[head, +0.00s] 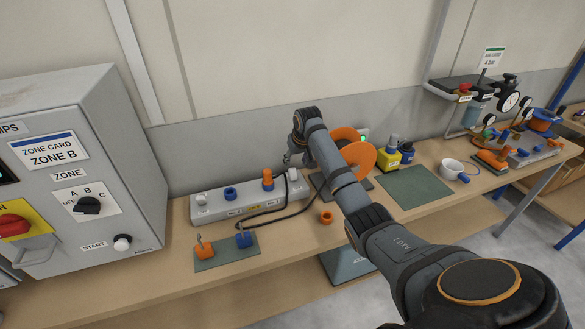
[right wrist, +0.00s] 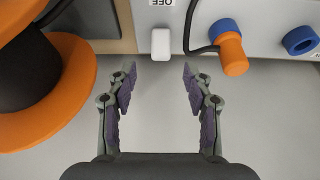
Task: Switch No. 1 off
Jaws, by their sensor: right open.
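A grey switch box (head: 245,202) lies on the bench against the wall. It has a white switch at its left end (head: 201,199) and another at its right end (head: 292,174); their numbers are too small to read. In the right wrist view a white switch (right wrist: 161,44) stands beside an upside-down "OFF" label, ahead of the gap between the fingers. My right gripper (right wrist: 160,75) is open and empty, its fingertips just short of that switch. In the head view my right gripper (head: 289,158) is near the box's right end. My left gripper is out of view.
An orange plug (right wrist: 233,55) sits in a blue socket beside the switch, with a black cable close by. An empty blue socket (right wrist: 300,40) is farther along. An orange reel (right wrist: 70,75) stands at the other side. A grey control cabinet (head: 75,170) stands at left.

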